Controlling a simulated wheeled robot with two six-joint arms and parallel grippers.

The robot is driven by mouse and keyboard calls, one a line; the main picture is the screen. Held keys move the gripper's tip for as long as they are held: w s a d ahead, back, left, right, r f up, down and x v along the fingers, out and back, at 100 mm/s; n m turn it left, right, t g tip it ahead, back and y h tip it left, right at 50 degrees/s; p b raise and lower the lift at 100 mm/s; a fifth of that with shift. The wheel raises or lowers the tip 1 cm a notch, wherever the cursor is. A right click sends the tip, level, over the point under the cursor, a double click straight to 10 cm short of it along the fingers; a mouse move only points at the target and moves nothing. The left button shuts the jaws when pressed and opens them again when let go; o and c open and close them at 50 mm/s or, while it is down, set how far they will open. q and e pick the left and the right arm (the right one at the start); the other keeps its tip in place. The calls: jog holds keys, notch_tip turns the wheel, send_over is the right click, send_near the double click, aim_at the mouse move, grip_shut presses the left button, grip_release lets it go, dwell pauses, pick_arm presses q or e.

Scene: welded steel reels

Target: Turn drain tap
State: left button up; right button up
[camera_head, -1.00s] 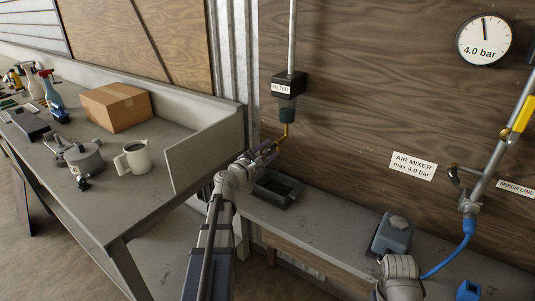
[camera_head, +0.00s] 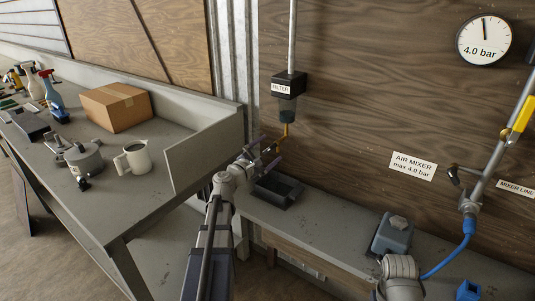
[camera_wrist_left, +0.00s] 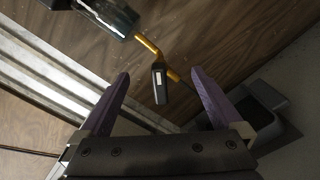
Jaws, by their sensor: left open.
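The drain tap is a brass pipe (camera_head: 286,130) under the filter bowl (camera_head: 287,115), and its brass also shows in the left wrist view (camera_wrist_left: 148,45). Its dark handle (camera_wrist_left: 159,88) with a small white mark shows there between my jaws. My left gripper (camera_head: 269,150) is open at the tap, one finger on each side of it. In the left wrist view its purple fingers (camera_wrist_left: 160,76) stand well apart, with gaps to the handle on both sides. Teal liquid shows in the lower part of the bowl. My right gripper is not in view.
A dark open tray (camera_head: 277,193) stands on the low bench below the tap. The grey workbench (camera_head: 110,205) at left holds a carton (camera_head: 116,107), a jug (camera_head: 133,158) and spray bottles (camera_head: 52,96). A blue hose (camera_head: 447,262) runs at right.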

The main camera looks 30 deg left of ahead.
pick_arm(q)
jog(key=s, duration=0.6)
jog(key=shift+s+a, duration=0.25)
dwell(0.3)
jog(key=d+f+m+g+h+p, duration=0.1)
jog(key=d+f+m+g+h, duration=0.15)
jog(key=d+m, duration=0.45)
jog(key=d+f+m+g+h+p, duration=0.1)
jog(key=d+f+m+g+h, duration=0.15)
jog(key=d, duration=0.85)
jog(key=s+d+f+m+g+p, duration=0.1)
jog(key=s+d+f+m+g, duration=0.3)
jog(key=d, duration=0.3)
jog(key=s+d+f+m+g+p, duration=0.1)
jog(key=s+d+f+m+g, duration=0.15)
jog(key=d+m, duration=0.4)
jog(key=s+d+f+m+g+y+p, duration=0.1)
jog(key=s+d+f+m+g+y, duration=0.1)
jog(key=s, duration=0.5)
jog(key=s+d+f+m+g+y+p, duration=0.1)
jog(key=s+d+f+m+g+y, duration=0.1)
jog(key=s+m+g+y, duration=0.3)
jog(key=s+d+m+y, duration=0.1)
jog(key=s+m, duration=0.1)
jog(key=m, duration=0.1)
jog(key=shift+d, duration=0.4)
